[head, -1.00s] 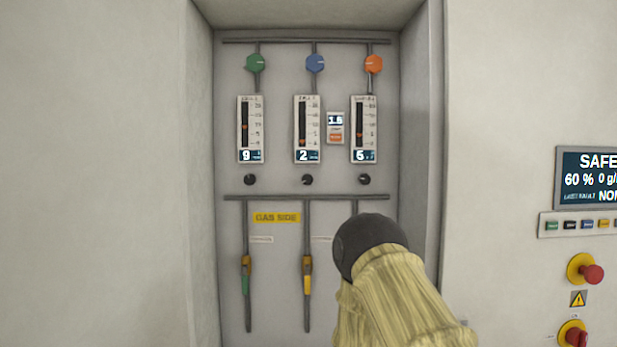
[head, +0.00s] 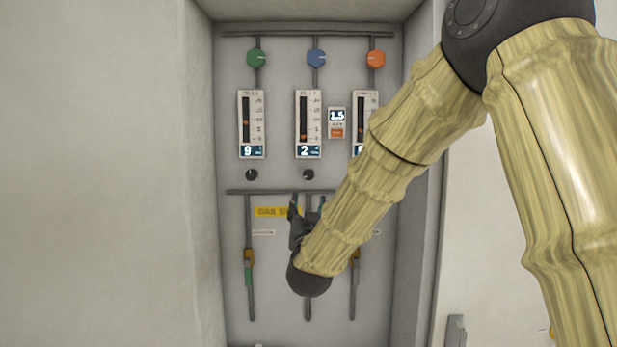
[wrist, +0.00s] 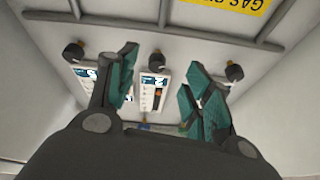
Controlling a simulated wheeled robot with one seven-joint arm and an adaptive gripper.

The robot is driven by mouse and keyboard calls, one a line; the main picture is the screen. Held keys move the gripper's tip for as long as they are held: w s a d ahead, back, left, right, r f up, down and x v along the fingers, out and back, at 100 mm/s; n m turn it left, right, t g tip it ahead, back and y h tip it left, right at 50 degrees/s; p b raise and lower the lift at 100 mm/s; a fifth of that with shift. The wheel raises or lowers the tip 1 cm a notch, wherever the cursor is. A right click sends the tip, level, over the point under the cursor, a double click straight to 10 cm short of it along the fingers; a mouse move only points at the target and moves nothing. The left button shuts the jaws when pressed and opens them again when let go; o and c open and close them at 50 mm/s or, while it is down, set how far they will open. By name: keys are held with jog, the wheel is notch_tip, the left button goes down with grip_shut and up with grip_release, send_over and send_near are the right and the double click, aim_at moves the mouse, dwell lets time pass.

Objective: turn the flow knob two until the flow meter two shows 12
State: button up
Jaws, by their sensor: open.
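Flow meter two (head: 308,115) is the middle of three white panels and reads 2; it also shows in the wrist view (wrist: 151,95). Below it, the small black middle knob (head: 308,174), which I take as flow knob two, is unobstructed. My gripper (head: 307,207) is open and empty, just below this knob in the head view. In the wrist view my gripper (wrist: 160,62) has its green-padded fingers spread either side of the same knob (wrist: 156,60) in the picture. The depth gap is unclear; I see no contact.
The left meter (head: 251,120) reads 9, with its own black knob (head: 251,174). My arm partly covers the right meter (head: 361,105) and hides its knob in the head view. A horizontal pipe (head: 265,191) runs below the knobs. Recess walls stand on both sides.

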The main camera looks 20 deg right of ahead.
aim_at(309, 177)
jog(key=shift+h, duration=0.3)
jog(key=w+d+r+p, duration=0.1)
jog(key=w+r, duration=0.1)
jog(key=w+r+p, duration=0.2)
jog(key=w, duration=0.1)
jog(key=w+d+r+p, duration=0.1)
jog(key=w+r+p, duration=0.1)
jog(key=w, duration=0.1)
jog(key=shift+d+r, duration=0.1)
jog(key=shift+d, duration=0.25)
jog(key=shift+p+x, duration=0.6)
jog(key=shift+x, duration=0.2)
jog(key=c, duration=1)
